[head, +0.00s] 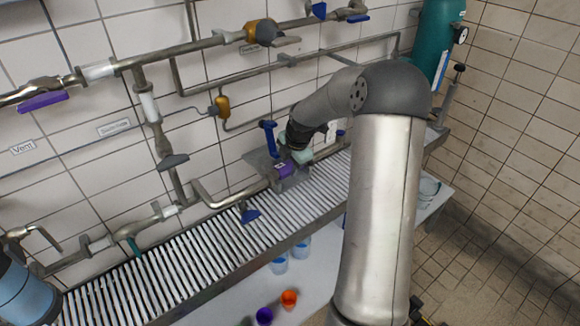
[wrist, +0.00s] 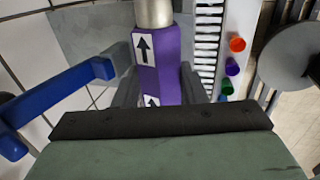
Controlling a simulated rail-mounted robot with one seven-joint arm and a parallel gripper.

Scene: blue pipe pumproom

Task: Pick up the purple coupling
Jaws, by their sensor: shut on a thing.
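The purple coupling (wrist: 172,48) is a purple block with white arrow labels. It stands between the two dark fingers of my gripper (wrist: 160,88) in the wrist view, and the fingers are shut on it. A metal pipe end (wrist: 154,12) meets its far end; I cannot tell whether they are joined. In the head view the coupling (head: 284,169) shows small below my gripper (head: 290,160), by the wall just above the slatted grating. My gripper hides part of the coupling.
A blue lever (wrist: 62,92) stands close to the left of my gripper, before a grey plate (wrist: 92,35). The slatted grating (head: 205,250) runs along the piped wall. Orange (head: 289,298) and purple (head: 264,315) cups stand on the lower shelf.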

